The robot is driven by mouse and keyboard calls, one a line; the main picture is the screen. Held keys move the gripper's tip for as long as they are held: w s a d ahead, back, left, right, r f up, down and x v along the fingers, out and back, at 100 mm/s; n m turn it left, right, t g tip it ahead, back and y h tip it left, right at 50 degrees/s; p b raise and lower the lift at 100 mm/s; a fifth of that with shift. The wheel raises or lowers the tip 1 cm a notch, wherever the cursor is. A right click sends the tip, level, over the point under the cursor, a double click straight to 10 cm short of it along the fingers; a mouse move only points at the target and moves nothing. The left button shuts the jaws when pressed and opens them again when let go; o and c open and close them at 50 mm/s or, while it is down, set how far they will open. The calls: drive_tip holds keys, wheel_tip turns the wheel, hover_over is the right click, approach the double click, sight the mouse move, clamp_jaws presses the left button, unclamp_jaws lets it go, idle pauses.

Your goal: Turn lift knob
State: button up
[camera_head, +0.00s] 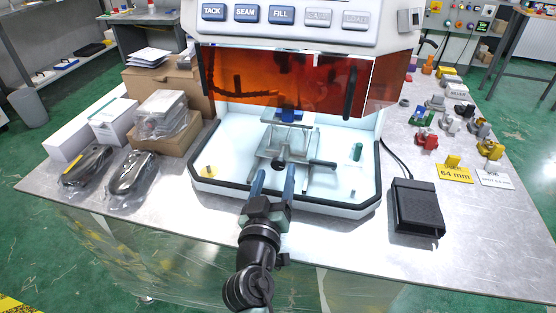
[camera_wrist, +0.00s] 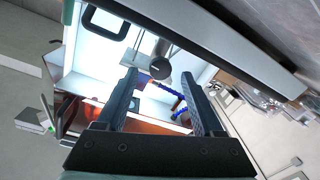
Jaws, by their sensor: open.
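A dark round knob (camera_head: 281,163), which looks like the lift knob, sits low at the front of the small metal lift platform (camera_head: 270,148) inside the lit machine bay. In the wrist view the knob (camera_wrist: 160,68) shows its round dark end, close to the line between my fingertips. My gripper (camera_head: 273,180) is open and empty, its two fingers pointing into the bay at the front of the platform. The wrist view shows the open fingers (camera_wrist: 158,80) apart, with the knob ahead of them; I cannot tell the exact gap.
An orange shield (camera_head: 300,78) hangs over the bay, under the TACK, SEAM and FILL buttons. A dark rod (camera_head: 321,163) sticks out right of the platform. A black foot pedal (camera_head: 416,208) lies at the right. Bagged dark items (camera_head: 131,172) and boxes stand left.

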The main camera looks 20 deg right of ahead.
sight(278, 166)
drive_tip(key=shift+x, duration=2.3)
clamp_jaws()
